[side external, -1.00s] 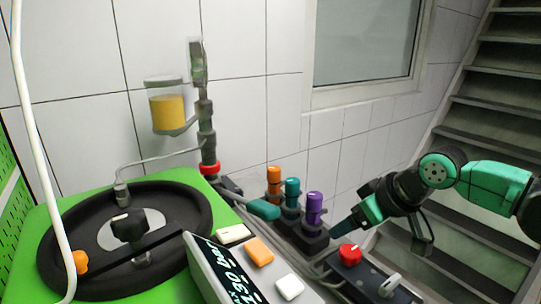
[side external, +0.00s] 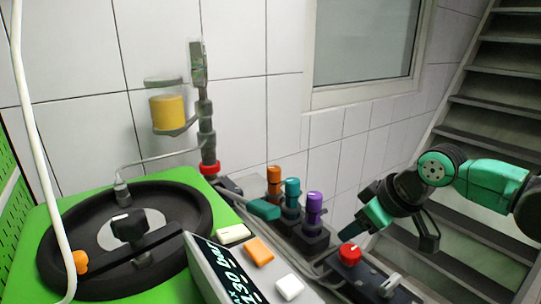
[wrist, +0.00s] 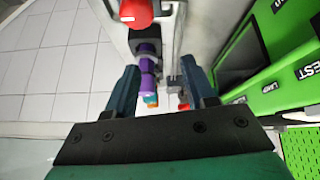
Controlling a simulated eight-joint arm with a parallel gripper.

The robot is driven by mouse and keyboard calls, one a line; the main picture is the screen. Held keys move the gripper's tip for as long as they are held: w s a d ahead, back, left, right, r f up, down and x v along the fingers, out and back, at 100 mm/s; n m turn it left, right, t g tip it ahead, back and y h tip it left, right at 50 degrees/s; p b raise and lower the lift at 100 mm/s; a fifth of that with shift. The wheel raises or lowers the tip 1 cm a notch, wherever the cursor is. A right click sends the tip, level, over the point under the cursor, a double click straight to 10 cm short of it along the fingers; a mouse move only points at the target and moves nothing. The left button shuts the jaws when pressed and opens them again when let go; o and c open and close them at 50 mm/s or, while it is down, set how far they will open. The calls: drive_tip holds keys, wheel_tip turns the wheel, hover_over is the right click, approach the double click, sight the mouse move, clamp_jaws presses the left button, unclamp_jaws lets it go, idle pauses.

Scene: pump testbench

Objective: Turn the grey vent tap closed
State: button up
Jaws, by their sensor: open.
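A small grey handle (side external: 389,284), which looks like the grey vent tap, sits on the dark box at the lower right in the side view, right of a red knob (side external: 349,254). I cannot pick it out surely in the wrist view. My gripper (side external: 349,232) points down and left, just above and behind the red knob, apart from the grey handle. In the wrist view its two fingers (wrist: 160,88) are spread with nothing held between them. The red knob shows at the top of the wrist view (wrist: 135,12).
Purple (side external: 314,208), teal (side external: 292,196) and orange (side external: 273,181) capped valves stand in a row left of my gripper. A tilted display panel (side external: 216,272) with orange and white buttons is nearer. A green bench (side external: 22,272) carries a black round lid (side external: 190,215).

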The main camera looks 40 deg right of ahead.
sight(392, 281)
drive_tip(key=s+d+n+g, duration=0.1)
drive_tip(key=s+n+g, duration=0.1)
drive_tip(key=n, duration=0.3)
drive_tip(key=s+f+n+g, duration=0.1)
drive_tip(key=s+n+g, duration=0.1)
drive_tip(key=n, duration=0.3)
drive_tip(key=s+d+f+n+g, duration=0.1)
drive_tip(key=s+n+g, duration=0.1)
drive_tip(key=n, duration=0.4)
drive_tip(key=shift+s+d+f+g, duration=0.2)
drive_tip(key=shift+d+f+g, duration=0.05)
drive_tip(key=shift+d+g, duration=0.1)
drive_tip(key=shift+f, duration=2.7)
drive_tip(key=shift+c, duration=0.2)
clamp_jaws()
